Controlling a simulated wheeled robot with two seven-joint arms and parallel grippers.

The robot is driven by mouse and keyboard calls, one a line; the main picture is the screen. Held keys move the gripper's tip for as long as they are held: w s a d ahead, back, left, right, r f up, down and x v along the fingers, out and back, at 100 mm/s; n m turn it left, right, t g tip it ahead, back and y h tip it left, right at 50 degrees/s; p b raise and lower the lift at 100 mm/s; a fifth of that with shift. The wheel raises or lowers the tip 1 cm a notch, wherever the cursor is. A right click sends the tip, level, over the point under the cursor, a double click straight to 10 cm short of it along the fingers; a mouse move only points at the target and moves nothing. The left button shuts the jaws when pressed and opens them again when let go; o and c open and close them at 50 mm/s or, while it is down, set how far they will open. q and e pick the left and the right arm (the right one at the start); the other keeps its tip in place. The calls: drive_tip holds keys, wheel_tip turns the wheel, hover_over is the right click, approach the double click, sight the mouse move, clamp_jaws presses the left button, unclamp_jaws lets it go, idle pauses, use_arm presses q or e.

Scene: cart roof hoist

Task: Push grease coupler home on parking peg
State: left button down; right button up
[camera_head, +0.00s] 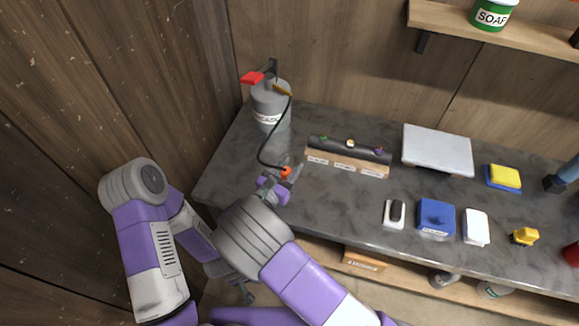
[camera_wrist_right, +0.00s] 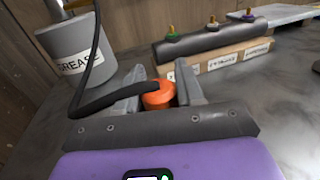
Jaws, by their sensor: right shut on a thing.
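The orange grease coupler (camera_head: 286,171) is at the end of a black hose, low over the worktop in front of the grease can. In the right wrist view the coupler (camera_wrist_right: 159,96) sits between the fingers of my right gripper (camera_wrist_right: 160,90), which is shut on it. In the head view my right gripper (camera_head: 284,178) points away from me toward the can. The grey grease can (camera_head: 269,105) has a red lever on top. I cannot make out the parking peg. My left gripper (camera_head: 246,293) seems to hang low before the worktop, its jaws unclear.
Right of the coupler, a dark bar (camera_head: 350,149) with several coloured fittings lies on a labelled wooden block (camera_head: 346,168). Farther right are a grey plate (camera_head: 437,149), a blue box (camera_head: 436,217) and a yellow sponge (camera_head: 505,177). Bare worktop (camera_head: 335,210) lies in front of the block.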

drive_tip(key=shift+f+b, duration=0.8)
drive_tip(key=shift+f, duration=0.4)
drive_tip(key=o, duration=1.2)
drive_tip(key=shift+o, duration=0.2)
drive_tip(key=shift+r, duration=0.1)
wheel_tip(320, 180, up, 10)
drive_tip(key=p, duration=0.3)
